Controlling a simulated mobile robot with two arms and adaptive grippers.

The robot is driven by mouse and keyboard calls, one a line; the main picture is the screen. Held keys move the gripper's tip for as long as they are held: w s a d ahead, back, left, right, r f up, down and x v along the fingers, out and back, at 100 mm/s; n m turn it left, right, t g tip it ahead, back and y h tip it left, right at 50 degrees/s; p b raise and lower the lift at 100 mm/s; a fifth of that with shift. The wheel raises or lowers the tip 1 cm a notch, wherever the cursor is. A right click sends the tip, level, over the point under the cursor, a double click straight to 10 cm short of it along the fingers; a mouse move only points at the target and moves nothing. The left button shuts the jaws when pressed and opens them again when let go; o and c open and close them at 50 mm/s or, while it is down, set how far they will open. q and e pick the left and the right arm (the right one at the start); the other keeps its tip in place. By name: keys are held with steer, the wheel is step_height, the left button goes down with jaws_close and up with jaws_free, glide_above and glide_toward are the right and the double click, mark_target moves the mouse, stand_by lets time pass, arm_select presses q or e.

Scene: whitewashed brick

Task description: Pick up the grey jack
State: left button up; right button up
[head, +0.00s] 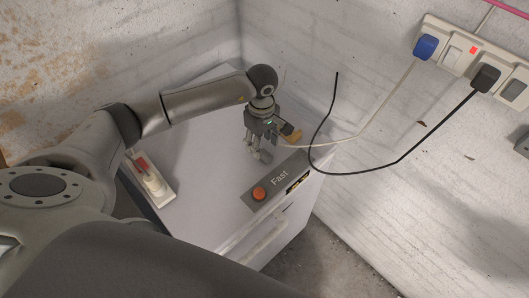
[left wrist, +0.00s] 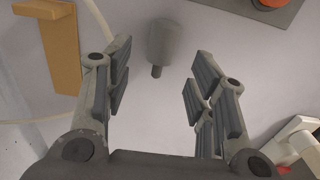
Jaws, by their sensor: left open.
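The grey jack (left wrist: 164,42) shows in the left wrist view as a short grey cylinder with a thin darker tip pointing back toward my gripper. It lies on the pale cabinet top (head: 205,150). My left gripper (head: 254,152) is low over the cabinet top in the head view. In the left wrist view its two fingers (left wrist: 157,70) are spread, with the jack ahead of and between the fingertips, apart from both. In the head view I cannot clearly separate the jack from the fingers. My right gripper is not in view.
An orange-brown bracket (left wrist: 62,45) with a pale cable stands beside my gripper. A "Fast" plate (head: 275,181) with an orange button (head: 259,194) lies at the cabinet's front edge. A white switch block (head: 151,180) is left. A black cable (head: 352,172) loops right, below wall sockets.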

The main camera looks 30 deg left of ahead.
mark_target(263, 151)
arm_select(q)
step_height(263, 151, down, 3)
steer(key=shift+s+d+f+p, duration=0.1)
steer(key=shift+f+p, duration=0.05)
steer(key=shift+p, duration=0.45)
steer(key=shift+f, duration=0.35)
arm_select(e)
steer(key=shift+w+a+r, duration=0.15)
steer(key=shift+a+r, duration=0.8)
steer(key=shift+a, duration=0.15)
arm_select(q)
steer(key=shift+c, duration=0.4)
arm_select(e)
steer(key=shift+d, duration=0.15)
arm_select(q)
steer(key=c, duration=1)
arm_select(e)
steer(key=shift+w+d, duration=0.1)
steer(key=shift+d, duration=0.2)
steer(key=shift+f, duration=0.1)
